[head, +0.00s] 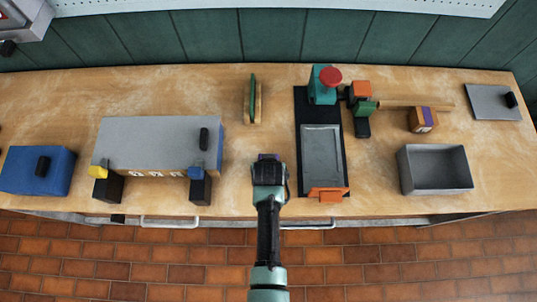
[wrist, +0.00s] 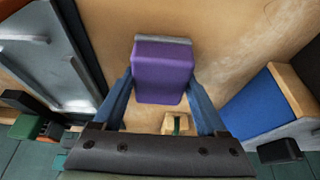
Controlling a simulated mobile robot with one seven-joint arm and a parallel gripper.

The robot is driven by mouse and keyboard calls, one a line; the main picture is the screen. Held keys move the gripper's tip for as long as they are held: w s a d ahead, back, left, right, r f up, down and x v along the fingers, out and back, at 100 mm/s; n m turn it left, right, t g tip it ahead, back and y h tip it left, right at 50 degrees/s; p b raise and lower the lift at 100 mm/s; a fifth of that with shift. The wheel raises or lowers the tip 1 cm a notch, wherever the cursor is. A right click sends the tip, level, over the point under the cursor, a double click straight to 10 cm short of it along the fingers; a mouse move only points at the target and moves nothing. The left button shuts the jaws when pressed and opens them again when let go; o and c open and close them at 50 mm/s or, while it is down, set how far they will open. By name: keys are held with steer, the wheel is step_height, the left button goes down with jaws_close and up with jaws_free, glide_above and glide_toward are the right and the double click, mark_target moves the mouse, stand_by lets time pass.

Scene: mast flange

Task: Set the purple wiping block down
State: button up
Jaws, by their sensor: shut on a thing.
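The purple wiping block (wrist: 163,68) has a grey strip along one edge. My gripper (wrist: 160,84) is shut on it, with one blue finger on each side. In the head view my gripper (head: 269,172) is over the front part of the wooden bench (head: 180,80), and only a sliver of the block (head: 267,156) shows past it. Bare bench top lies around the block in the wrist view. I cannot tell whether the block touches the bench or is held just above it.
Right of my gripper is a black-based fixture with a grey plate (head: 322,155). To the left stands a large grey-topped box (head: 155,142). A green board in a wooden stand (head: 253,100) is behind. A grey open bin (head: 435,168) is farther right.

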steer(key=shift+f, duration=0.25)
steer(key=o, duration=1.1)
steer(key=shift+r, duration=0.1)
steer(key=shift+r, duration=0.1)
